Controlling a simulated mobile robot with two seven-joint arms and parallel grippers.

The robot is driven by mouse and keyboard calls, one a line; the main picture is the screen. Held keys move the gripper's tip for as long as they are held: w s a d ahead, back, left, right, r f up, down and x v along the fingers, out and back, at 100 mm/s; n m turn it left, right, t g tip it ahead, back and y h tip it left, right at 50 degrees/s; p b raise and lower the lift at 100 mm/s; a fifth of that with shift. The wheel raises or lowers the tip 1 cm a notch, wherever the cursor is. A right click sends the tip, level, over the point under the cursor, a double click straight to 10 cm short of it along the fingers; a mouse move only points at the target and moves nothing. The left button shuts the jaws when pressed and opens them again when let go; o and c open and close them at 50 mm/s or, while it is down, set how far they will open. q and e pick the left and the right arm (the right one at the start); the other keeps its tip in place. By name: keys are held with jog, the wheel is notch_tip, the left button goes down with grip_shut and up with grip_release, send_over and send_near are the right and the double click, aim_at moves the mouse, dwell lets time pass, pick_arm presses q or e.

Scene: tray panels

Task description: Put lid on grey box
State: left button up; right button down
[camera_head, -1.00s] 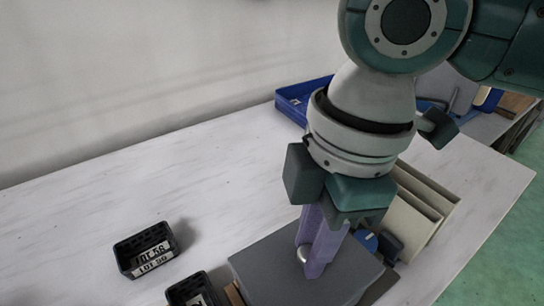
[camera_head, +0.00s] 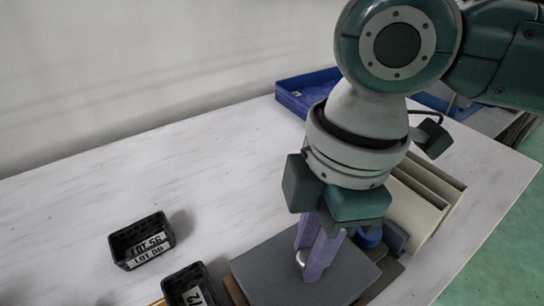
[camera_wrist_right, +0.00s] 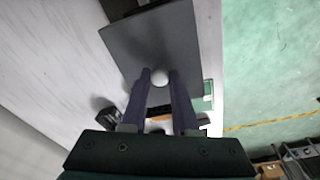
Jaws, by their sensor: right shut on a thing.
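My right gripper (camera_head: 308,268) has purple fingers pointing down and shut on the pale round knob (camera_head: 301,257) of a flat dark grey lid (camera_head: 262,272). In the right wrist view the fingertips (camera_wrist_right: 160,76) stand on both sides of the knob (camera_wrist_right: 160,77), and the lid (camera_wrist_right: 150,42) spreads out beyond them. The lid looks about level in the head view. No grey box can be clearly made out; whatever lies under the lid is hidden, so I cannot tell whether the lid touches anything. My left gripper is out of view.
Two black labelled bins (camera_head: 141,241) (camera_head: 193,287) stand left of the lid. A blue tray (camera_head: 301,92) is at the back. The table's left middle is clear.

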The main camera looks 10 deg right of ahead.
jog(key=shift+p, duration=0.85)
dwell(0.7)
dwell(0.4)
jog(key=shift+c, duration=1.4)
grip_release()
notch_tip(320, 180, up, 7)
jog(key=p, duration=0.8)
